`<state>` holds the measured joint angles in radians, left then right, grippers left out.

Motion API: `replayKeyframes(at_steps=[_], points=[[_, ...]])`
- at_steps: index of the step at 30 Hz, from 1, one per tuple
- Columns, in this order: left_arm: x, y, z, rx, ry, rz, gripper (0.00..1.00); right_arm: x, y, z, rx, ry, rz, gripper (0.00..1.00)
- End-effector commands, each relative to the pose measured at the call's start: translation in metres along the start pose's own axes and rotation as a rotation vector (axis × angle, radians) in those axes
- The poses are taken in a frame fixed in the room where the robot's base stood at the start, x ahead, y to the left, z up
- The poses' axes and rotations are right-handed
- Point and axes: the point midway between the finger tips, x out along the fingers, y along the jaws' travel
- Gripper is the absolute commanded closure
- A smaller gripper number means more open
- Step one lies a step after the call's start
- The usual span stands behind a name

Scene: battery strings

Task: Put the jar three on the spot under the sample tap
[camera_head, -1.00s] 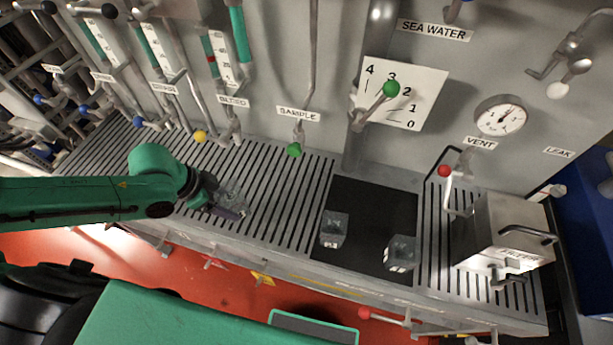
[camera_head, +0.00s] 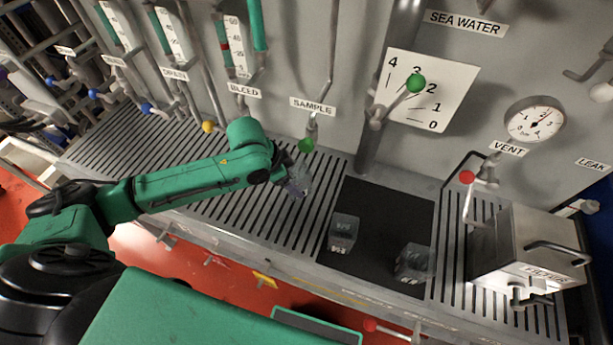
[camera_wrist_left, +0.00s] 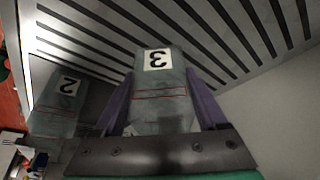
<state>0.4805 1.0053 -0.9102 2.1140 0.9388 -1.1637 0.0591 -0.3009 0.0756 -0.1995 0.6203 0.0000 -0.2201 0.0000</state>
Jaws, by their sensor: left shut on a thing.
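My left gripper (camera_head: 294,184) is shut on jar three, a clear square jar (camera_head: 303,177) with red lines. In the left wrist view the jar (camera_wrist_left: 162,95) sits between the two purple fingers, its label "3" facing the camera. In the head view the gripper and jar are over the slotted grating, just below the sample tap (camera_head: 309,135) with its green knob (camera_head: 306,146). Whether the jar touches the grating cannot be told. The spot under the tap is not clearly distinguishable. My right gripper is not in view.
Two other clear jars stand on the black mat (camera_head: 386,207): one at its left front (camera_head: 343,233), one at its right front (camera_head: 412,262). A metal box (camera_head: 520,255) stands on the right grating. The slotted grating (camera_head: 170,160) left of my arm is clear.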

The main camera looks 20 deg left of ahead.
Motion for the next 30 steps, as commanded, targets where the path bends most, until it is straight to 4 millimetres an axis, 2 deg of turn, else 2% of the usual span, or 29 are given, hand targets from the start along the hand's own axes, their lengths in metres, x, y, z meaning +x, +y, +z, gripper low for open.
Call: replayKeyframes(at_steps=[6, 10, 19, 20, 21, 30], points=[[0.013, 0.0, -0.041, 0.002, 0.004, 0.002, 0.81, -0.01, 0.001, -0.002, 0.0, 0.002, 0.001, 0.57], [0.028, 0.0, -0.032, 0.0, -0.003, 0.001, 0.81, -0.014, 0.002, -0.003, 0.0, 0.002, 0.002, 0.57], [0.032, 0.0, -0.03, 0.0, 0.0, 0.001, 0.81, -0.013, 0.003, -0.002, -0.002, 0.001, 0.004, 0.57], [0.032, 0.0, -0.03, 0.0, 0.0, 0.001, 0.14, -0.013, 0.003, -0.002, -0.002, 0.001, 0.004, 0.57], [0.032, 0.0, -0.031, 0.001, 0.0, 0.001, 0.0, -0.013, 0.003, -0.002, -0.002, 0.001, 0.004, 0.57], [0.029, 0.0, -0.032, 0.001, 0.001, 0.0, 0.0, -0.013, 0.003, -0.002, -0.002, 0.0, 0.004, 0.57]])
